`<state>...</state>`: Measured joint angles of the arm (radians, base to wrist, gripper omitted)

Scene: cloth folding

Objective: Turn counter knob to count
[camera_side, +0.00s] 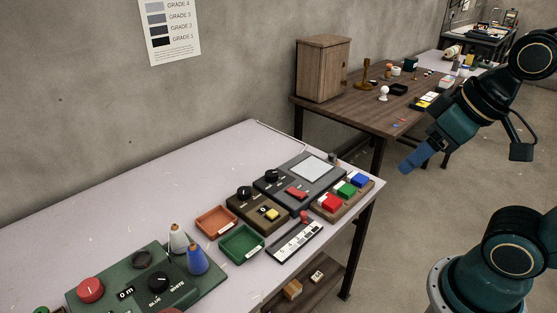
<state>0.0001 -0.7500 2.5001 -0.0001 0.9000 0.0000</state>
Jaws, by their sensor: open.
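An olive-brown box (258,211) stands on the pale table with a black knob (244,193) and a yellow button. Behind it to the right, a dark grey box (299,183) has a light screen, another black knob (271,176) and a red button. Which knob is the counter's I cannot tell. My blue gripper (404,170) is open and empty in the air, right of the table, apart from every knob.
Orange tray (216,222) and green tray (241,244) sit beside the olive box. Red, green and blue blocks sit on a wooden rack (342,203). The table's rear left is clear.

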